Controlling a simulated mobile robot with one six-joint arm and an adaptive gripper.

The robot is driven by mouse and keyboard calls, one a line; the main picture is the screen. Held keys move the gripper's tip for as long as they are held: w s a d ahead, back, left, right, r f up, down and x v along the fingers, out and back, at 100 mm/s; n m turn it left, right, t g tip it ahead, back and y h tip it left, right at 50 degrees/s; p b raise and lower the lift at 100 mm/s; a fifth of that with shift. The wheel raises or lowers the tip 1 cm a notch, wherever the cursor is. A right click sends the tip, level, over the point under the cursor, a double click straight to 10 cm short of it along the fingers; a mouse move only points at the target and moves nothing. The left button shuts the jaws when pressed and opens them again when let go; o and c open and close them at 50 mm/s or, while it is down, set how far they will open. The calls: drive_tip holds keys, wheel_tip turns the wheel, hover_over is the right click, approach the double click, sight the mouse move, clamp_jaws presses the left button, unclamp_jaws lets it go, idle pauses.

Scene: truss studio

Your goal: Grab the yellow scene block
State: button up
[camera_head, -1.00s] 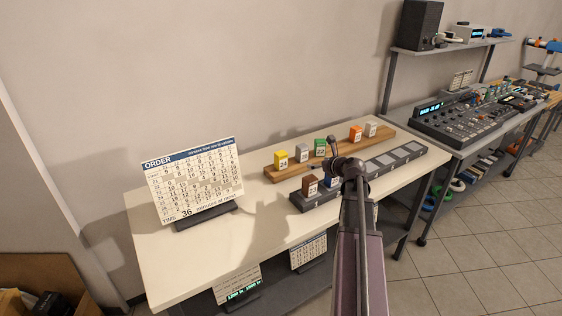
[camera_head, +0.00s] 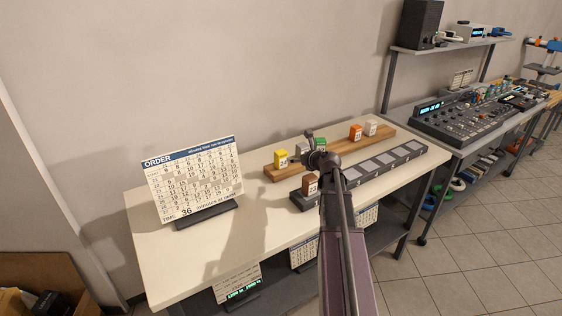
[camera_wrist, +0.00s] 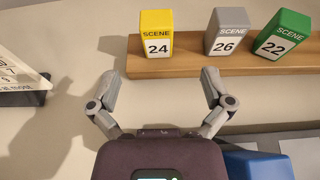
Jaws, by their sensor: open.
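The yellow scene block (camera_head: 281,158) stands at the left end of the wooden rail (camera_head: 270,172) on the table. In the wrist view the yellow block (camera_wrist: 157,34) shows the number 24, with the grey block 26 (camera_wrist: 230,32) and the green block 22 (camera_wrist: 284,34) to its right. My gripper (camera_wrist: 158,82) is open and empty, with its fingers spread below the yellow block in that view and apart from it. In the head view my arm hides part of the rail and my gripper's fingertips are hard to make out.
A dark slotted tray (camera_head: 386,164) lies in front of the rail and holds a brown block (camera_head: 310,184). A blue block (camera_wrist: 258,165) is close to my gripper's lower right. An orange block (camera_head: 355,132) stands farther right. The ORDER board (camera_head: 193,180) stands left on the table.

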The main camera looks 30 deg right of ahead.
sight(283, 153)
drive_tip(key=b+x, duration=0.2)
drive_tip(key=x, duration=0.5)
drive_tip(key=shift+w, duration=0.15)
drive_tip(key=shift+w, duration=0.1)
drive_tip(key=shift+a+b+x, duration=0.15)
drive_tip(key=shift+b+x, duration=0.45)
drive_tip(key=shift+x, duration=0.65)
drive_tip(key=shift+a+b+x, duration=0.15)
drive_tip(key=shift+b+x, duration=0.45)
drive_tip(key=shift+x, duration=0.7)
drive_tip(key=shift+c, duration=0.2)
drive_tip(key=c, duration=1.1)
drive_tip(key=shift+r, duration=0.15)
drive_tip(key=shift+c, duration=0.2)
